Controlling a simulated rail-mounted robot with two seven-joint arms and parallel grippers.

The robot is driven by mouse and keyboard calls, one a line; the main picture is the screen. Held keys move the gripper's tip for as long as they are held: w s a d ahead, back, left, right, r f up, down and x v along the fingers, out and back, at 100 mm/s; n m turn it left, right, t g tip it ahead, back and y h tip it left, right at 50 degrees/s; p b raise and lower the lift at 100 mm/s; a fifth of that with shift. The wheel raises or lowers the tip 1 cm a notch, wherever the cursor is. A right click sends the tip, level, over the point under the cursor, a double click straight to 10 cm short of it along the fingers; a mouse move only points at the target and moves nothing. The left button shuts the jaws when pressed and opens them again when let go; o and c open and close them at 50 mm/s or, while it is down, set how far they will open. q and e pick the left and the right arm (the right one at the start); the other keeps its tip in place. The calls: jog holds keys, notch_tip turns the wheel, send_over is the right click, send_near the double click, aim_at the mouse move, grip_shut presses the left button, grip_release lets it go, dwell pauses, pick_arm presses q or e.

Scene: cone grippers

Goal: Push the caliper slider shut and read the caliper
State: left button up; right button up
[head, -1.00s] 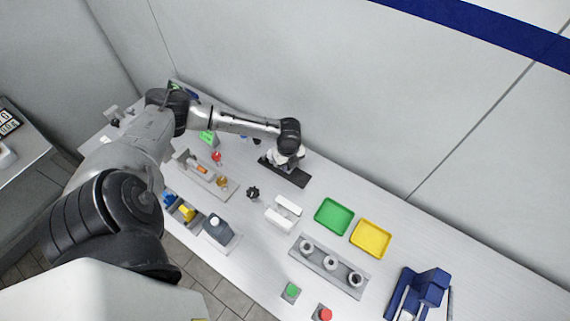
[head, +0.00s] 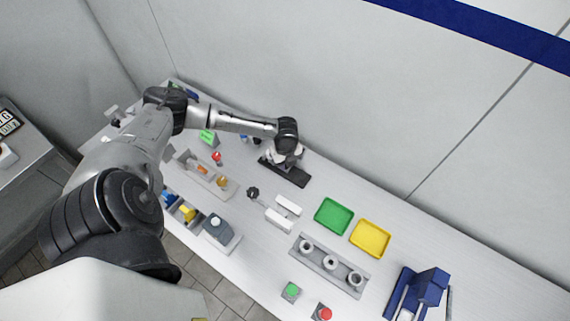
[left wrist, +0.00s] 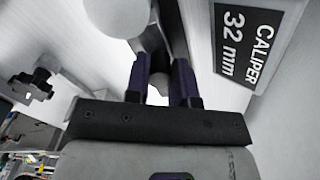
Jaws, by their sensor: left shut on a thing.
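My left gripper (head: 284,160) is over the dark caliper base (head: 296,180) at the back of the table and hides much of the caliper. In the left wrist view, the left gripper's dark fingers (left wrist: 162,84) are closed on a light grey rounded piece, the caliper slider (left wrist: 157,94). A black sign (left wrist: 245,42) beside it reads "CALIPER 32 mm". From these views I cannot tell whether the slider is fully shut. My right gripper is not in view.
To the right are a white block pair (head: 280,219), a green tray (head: 333,216) and a yellow tray (head: 370,238). A small black knob (head: 253,192) stands in front of the caliper. The wall (head: 400,130) rises close behind the table.

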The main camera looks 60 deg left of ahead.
pick_arm(q)
jog(key=shift+s+a, duration=0.2)
jog(key=shift+a, duration=0.15)
dwell(0.4)
dwell(0.7)
jog(key=o, duration=1.1)
jog(key=shift+o, duration=0.2)
jog(key=shift+r, duration=0.1)
notch_tip(320, 180, up, 3)
jog(key=p, duration=0.3)
notch_tip(320, 180, up, 6)
jog(key=p, duration=0.6)
jog(key=shift+p, duration=0.35)
